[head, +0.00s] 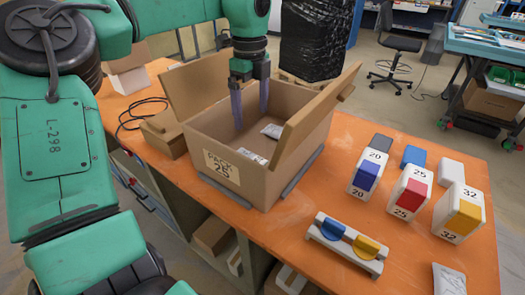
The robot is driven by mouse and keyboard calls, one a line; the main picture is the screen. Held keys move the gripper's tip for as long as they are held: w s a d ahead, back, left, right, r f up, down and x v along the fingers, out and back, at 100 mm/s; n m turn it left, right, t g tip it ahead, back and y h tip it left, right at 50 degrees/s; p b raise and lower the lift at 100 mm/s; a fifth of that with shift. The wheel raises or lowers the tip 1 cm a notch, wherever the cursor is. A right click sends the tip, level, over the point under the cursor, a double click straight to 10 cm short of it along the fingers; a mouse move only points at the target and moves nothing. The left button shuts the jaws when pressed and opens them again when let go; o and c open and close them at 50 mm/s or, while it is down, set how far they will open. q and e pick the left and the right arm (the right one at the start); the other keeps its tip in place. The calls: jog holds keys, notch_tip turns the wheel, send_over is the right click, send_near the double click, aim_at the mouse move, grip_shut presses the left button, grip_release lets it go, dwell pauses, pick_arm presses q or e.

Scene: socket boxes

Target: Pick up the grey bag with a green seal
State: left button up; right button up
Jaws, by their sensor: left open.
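My left gripper (250,98) points down into the open cardboard box (232,178) labelled "PACK 25". Its two fingers are apart with nothing between them. Inside the box lie a small grey bag (271,131) towards the right wall and another pale grey bag (252,156) near the front wall, partly hidden by that wall. Another silver-grey bag (449,281) lies on the table at the bottom right, cut by the picture edge. I cannot make out a green seal on any of them. My right gripper is not in view.
The box's raised flaps stand beside the gripper. On the orange table (300,231) are bins marked 20 (366,176), 25 (408,195) and 32 (459,216), and a white holder with blue and yellow parts (346,246). A black cable (137,115) lies left of the box.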

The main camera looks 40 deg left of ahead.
pick_arm(q)
jog(key=f, duration=0.2)
jog(key=s+f, duration=0.1)
jog(key=f, duration=0.2)
jog(key=shift+s+f+p, duration=0.3)
jog(key=shift+s, duration=0.05)
jog(key=f, duration=0.2)
jog(key=f+p, duration=0.1)
jog(key=f, duration=0.5)
jog(key=shift+w+d+f+p, duration=0.1)
jog(key=shift+w+p, duration=0.2)
jog(key=shift+w, duration=0.05)
jog(key=c, duration=1.5)
notch_tip(320, 180, up, 12)
jog(key=b, duration=0.1)
jog(key=shift+c, duration=0.2)
notch_tip(320, 180, up, 16)
jog(key=p, duration=0.2)
send_over(252, 156)
jog(key=shift+s+d, duration=0.25)
jog(key=shift+s, duration=0.1)
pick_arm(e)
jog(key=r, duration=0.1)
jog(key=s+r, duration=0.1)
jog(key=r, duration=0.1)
